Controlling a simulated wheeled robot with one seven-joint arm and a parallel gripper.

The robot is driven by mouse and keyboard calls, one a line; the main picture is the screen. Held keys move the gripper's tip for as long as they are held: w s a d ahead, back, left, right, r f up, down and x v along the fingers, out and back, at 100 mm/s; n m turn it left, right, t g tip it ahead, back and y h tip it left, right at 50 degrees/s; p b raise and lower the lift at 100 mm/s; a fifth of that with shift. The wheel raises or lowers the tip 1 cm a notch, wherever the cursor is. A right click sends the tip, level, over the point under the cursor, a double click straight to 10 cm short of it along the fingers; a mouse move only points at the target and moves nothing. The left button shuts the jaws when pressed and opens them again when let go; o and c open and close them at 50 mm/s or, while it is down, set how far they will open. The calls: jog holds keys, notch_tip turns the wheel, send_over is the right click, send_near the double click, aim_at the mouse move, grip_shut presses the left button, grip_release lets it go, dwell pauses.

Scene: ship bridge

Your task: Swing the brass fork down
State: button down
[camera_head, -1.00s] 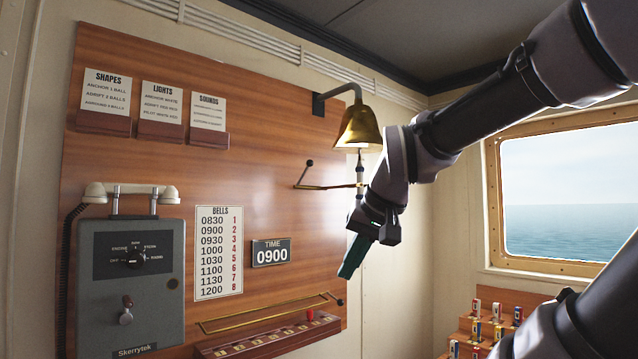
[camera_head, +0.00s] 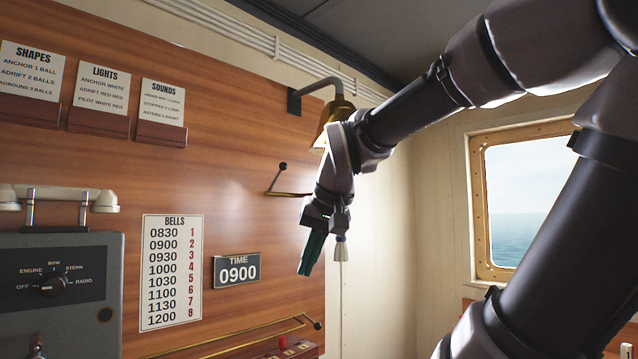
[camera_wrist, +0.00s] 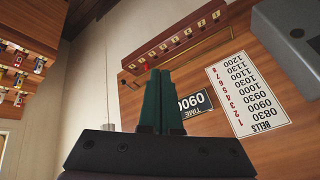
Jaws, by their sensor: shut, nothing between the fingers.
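A brass fork (camera_head: 288,194) sticks out from the wooden wall board below the brass bell (camera_head: 331,122). An upright arm with a black knob (camera_head: 283,166) rises from its left end. My arm hides the fork's right end and part of the bell. My gripper (camera_head: 305,272) points down, in front of the board and below the fork, apart from it. Its teal fingers are shut and empty; they also show in the wrist view (camera_wrist: 159,75). The fork is not visible in the wrist view.
A pale rope with a tassel (camera_head: 341,248) hangs just right of my gripper. Below is a brass rail (camera_head: 235,342) with a black knob; the wrist view shows a slotted red-brown rack (camera_wrist: 175,50) there. A grey phone box (camera_head: 60,290) is at left.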

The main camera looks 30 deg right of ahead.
jog(key=w+d+r+m+g+h, duration=0.1)
jog(key=w+r+m+h, duration=0.4)
jog(key=w+r, duration=0.5)
jog(key=w+d+r+m+g+h, duration=0.1)
jog(key=w+d+r+m+h, duration=0.3)
jog(key=w+r, duration=0.6)
notch_tip(320, 180, up, 8)
jog(key=m+h, duration=0.1)
jog(key=h, duration=0.1)
jog(key=shift+w+d+g+h, duration=0.2)
jog(key=shift+w+g+h, duration=0.1)
jog(key=shift+w, duration=0.05)
jog(key=shift+f, duration=0.15)
jog(key=a+f+x, duration=0.1)
jog(key=f+x, duration=0.1)
jog(key=x, duration=1.1)
jog(key=shift+s+a, duration=0.25)
jog(key=shift+s, duration=0.1)
jog(key=shift+f, duration=0.15)
